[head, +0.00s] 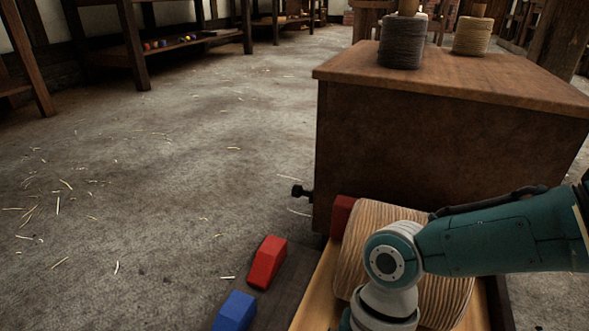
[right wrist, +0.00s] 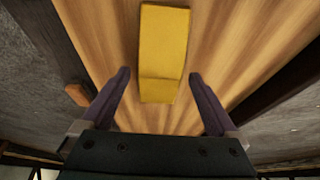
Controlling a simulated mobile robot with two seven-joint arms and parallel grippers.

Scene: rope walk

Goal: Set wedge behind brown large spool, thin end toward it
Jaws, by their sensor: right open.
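The large spool (head: 428,270), wound with light brown rope, lies on a pale wooden bed (head: 318,296) in front of the cabinet, partly hidden by my right arm. A red wedge (head: 341,215) shows at the spool's far side. In the right wrist view a yellow wedge (right wrist: 162,50) lies on the pale wood. My right gripper (right wrist: 158,80) is open, its fingers on either side of the yellow wedge's near part, with gaps showing on both sides. I cannot tell its thin end for certain. The yellow wedge is hidden in the head view. My left gripper is not in view.
A red wedge (head: 267,262) and a blue wedge (head: 235,312) sit on a dark strip left of the bed. The wooden cabinet (head: 440,150) blocks the far side, with rope spools (head: 402,42) on top. The floor at left is open, with scattered straw.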

